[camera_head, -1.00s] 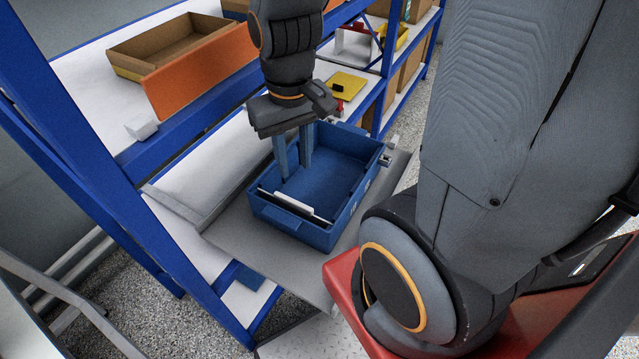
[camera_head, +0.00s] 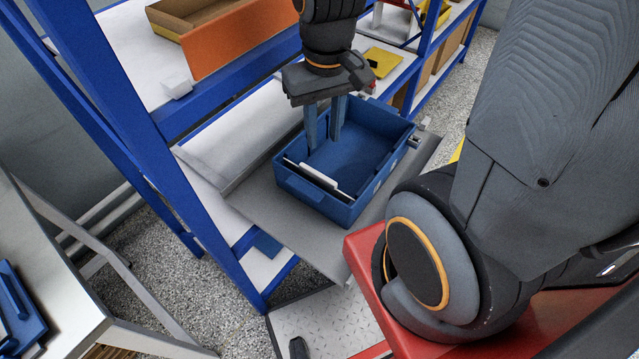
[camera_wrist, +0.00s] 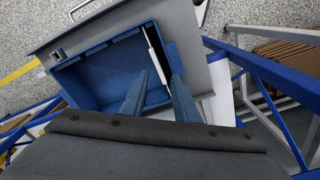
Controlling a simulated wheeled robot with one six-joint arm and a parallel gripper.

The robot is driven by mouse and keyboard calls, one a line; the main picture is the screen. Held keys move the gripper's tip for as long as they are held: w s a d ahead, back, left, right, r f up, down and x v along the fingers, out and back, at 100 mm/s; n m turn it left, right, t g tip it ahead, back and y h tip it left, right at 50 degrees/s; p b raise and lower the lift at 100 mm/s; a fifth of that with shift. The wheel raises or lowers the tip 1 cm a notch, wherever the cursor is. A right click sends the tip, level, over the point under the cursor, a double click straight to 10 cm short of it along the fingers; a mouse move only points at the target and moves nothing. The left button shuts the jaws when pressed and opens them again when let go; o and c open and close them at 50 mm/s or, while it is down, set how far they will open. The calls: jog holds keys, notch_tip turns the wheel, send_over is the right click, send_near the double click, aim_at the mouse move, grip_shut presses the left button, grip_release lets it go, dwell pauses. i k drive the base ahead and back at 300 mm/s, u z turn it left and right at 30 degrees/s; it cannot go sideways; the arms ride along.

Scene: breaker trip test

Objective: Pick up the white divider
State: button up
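The white divider (camera_head: 314,174) is a thin pale strip with a dark strip along it. It stands inside the blue bin (camera_head: 318,206), close to the near wall. My gripper (camera_head: 323,149) points down over the bin with its two blue-grey fingers apart and nothing held. In the head view the fingertips are on the far side of the divider. In the wrist view the divider (camera_wrist: 154,50) runs along one bin wall, and its near end shows between the fingers of my gripper (camera_wrist: 158,78). I cannot tell how far above it the fingertips are.
The bin rests on a grey pull-out shelf (camera_head: 262,208) of a blue-framed rack (camera_head: 188,172). An orange panel (camera_head: 240,40) and a cardboard box (camera_head: 190,14) are on the upper shelf. A white table (camera_head: 45,290) with a blue item stands at the left.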

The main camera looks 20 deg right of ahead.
aim_at(329, 186)
jog(key=u, duration=1.55)
jog(key=k, duration=1.4)
jog(key=z, duration=1.6)
jog(key=i, duration=0.5)
